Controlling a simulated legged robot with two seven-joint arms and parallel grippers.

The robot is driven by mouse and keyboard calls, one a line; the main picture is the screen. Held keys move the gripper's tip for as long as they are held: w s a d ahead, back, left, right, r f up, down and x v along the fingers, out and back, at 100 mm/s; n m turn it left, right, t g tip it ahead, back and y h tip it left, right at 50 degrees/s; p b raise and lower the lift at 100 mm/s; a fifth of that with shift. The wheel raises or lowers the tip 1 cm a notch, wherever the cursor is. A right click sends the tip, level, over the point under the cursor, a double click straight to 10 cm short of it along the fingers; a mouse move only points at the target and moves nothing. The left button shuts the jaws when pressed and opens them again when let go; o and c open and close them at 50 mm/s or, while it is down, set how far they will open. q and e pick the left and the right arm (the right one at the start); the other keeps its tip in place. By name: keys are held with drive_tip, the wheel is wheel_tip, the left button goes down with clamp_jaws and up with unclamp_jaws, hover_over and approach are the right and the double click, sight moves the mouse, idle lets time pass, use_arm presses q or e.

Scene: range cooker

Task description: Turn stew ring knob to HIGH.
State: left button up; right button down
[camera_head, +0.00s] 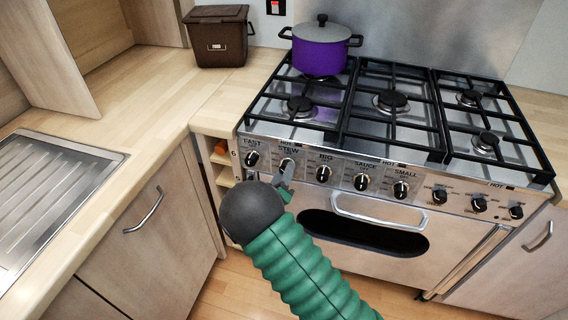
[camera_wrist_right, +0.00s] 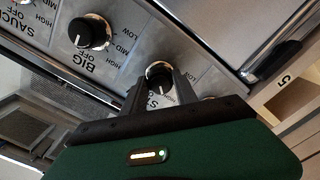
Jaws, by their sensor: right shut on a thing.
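The stew ring knob (camera_head: 287,164) is a round dark knob with a silver base on the cooker's front panel, under the STEW label and second from the left. My right gripper (camera_head: 286,182) reaches up to it from below and is shut on it. In the right wrist view the knob (camera_wrist_right: 159,75) sits between the two dark fingers (camera_wrist_right: 160,88), with a white pointer mark partly visible. The fingers and gripper body hide part of its dial lettering, so I cannot tell its exact setting. My left gripper is out of view.
The fast knob (camera_head: 251,159) and the big knob (camera_head: 323,174) flank the stew knob closely. Below is the oven door handle (camera_head: 380,214). A purple lidded pot (camera_head: 320,52) stands on the back left burner. A brown bin (camera_head: 219,40) stands on the counter.

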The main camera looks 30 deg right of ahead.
drive_tip(key=shift+w+n+p, duration=0.1)
drive_tip(key=shift+n+p, duration=0.85)
drive_tip(key=shift+n, duration=0.15)
drive_tip(key=shift+a, duration=0.1)
drive_tip(key=c, duration=1.2)
unclamp_jaws()
drive_tip(key=shift+c, duration=0.2)
drive_tip(key=shift+o, duration=1.4)
drive_tip(key=shift+w+f, duration=0.1)
